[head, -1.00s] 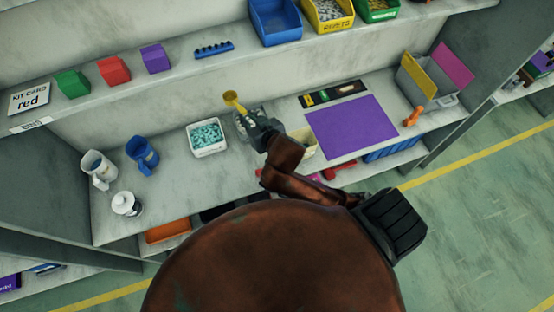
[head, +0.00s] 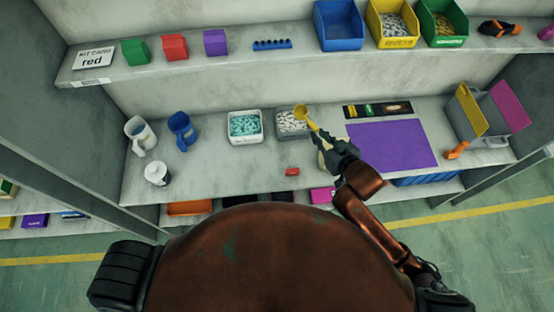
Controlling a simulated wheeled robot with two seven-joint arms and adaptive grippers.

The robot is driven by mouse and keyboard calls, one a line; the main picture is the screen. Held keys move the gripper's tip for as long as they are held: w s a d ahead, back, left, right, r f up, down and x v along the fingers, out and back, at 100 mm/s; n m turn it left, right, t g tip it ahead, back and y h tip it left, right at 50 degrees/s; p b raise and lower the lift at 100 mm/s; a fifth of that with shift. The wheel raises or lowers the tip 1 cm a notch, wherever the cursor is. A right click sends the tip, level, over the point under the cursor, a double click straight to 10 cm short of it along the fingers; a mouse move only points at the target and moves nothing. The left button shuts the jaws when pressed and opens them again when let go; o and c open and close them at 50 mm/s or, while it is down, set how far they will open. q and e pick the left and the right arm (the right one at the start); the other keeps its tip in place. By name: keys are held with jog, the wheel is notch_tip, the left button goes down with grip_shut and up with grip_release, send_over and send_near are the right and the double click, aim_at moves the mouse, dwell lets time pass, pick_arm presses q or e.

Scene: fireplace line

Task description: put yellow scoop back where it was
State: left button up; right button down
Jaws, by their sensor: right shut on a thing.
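The yellow scoop (head: 302,112) is held by my right gripper (head: 322,138), which is shut on its handle. The scoop's bowl is over or beside the back right of a white bin of grey pieces (head: 286,132) on the workbench; I cannot tell whether it touches. My right gripper is in front and to the right of that bin. A cream round container (head: 322,160) is partly hidden behind my right gripper. My left gripper is not in view.
A white bin of teal pieces (head: 244,140) stands left of the grey-piece bin. Blue (head: 181,125) and white (head: 139,130) jugs and a white lidded jar (head: 157,173) stand farther left. A purple mat (head: 392,146) lies right. A small red block (head: 292,171) lies at the front edge.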

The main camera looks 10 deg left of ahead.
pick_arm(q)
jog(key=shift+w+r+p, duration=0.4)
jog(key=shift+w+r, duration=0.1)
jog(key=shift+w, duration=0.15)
pick_arm(e)
jog(key=s+a+f+n+g+y, duration=0.2)
jog(key=s+a+f+n+g, duration=0.1)
jog(key=a, duration=0.4)
jog(key=s+a+f+n+g+y, duration=0.3)
jog(key=s+a+f+n, duration=0.1)
jog(key=a, duration=0.3)
jog(key=shift+f, duration=0.85)
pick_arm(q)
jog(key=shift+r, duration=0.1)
pick_arm(e)
jog(key=shift+s, duration=0.15)
notch_tip(320, 180, down, 6)
jog(key=shift+d+f+b, duration=0.15)
jog(key=shift+b, duration=0.8)
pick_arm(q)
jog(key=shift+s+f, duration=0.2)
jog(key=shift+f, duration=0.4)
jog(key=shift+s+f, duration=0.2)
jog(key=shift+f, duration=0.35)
pick_arm(e)
jog(key=shift+f, duration=0.6)
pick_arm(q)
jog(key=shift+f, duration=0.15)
pick_arm(e)
jog(key=shift+f, duration=0.6)
